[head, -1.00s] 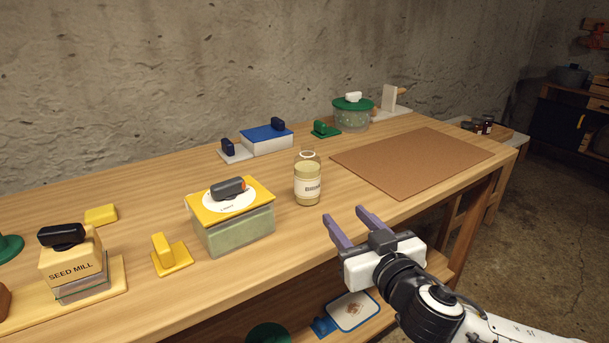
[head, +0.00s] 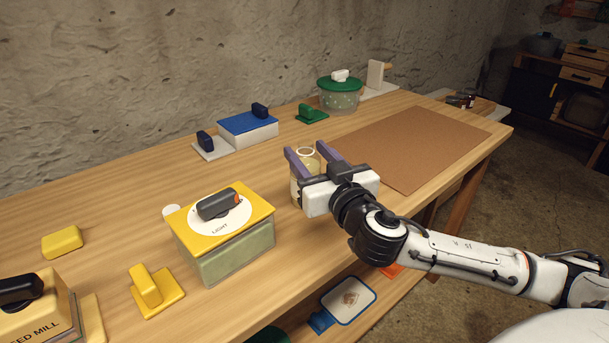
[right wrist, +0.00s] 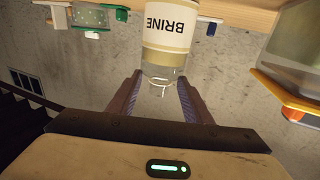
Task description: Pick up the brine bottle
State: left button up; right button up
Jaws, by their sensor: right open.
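The brine bottle (head: 307,164) is a clear glass bottle with a pale filling, standing upright on the workbench; in the head view my right gripper hides much of it. In the right wrist view the brine bottle (right wrist: 167,35) appears upside down, with its label reading BRINE. My right gripper (head: 307,152) is open, its two purple fingers at the upper part of the bottle. In the right wrist view, the right gripper (right wrist: 161,82) has one finger on each side of the bottle's neck end, with gaps showing. My left gripper is not in view.
A yellow-lidded box (head: 225,235) stands to the left of the bottle. A blue-lidded box (head: 249,131) and a green-lidded tub (head: 340,93) are behind. A brown mat (head: 410,145) lies bare to the right. A seed mill box (head: 35,325) is at the lower left.

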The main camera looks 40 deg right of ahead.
aim_at(300, 141)
jog(key=x, duration=0.1)
jog(key=p+x, duration=0.1)
jog(key=x, duration=0.2)
jog(key=shift+w+r, duration=0.35)
jog(key=shift+w+d+f, duration=0.1)
jog(key=shift+w, duration=0.25)
grip_shut()
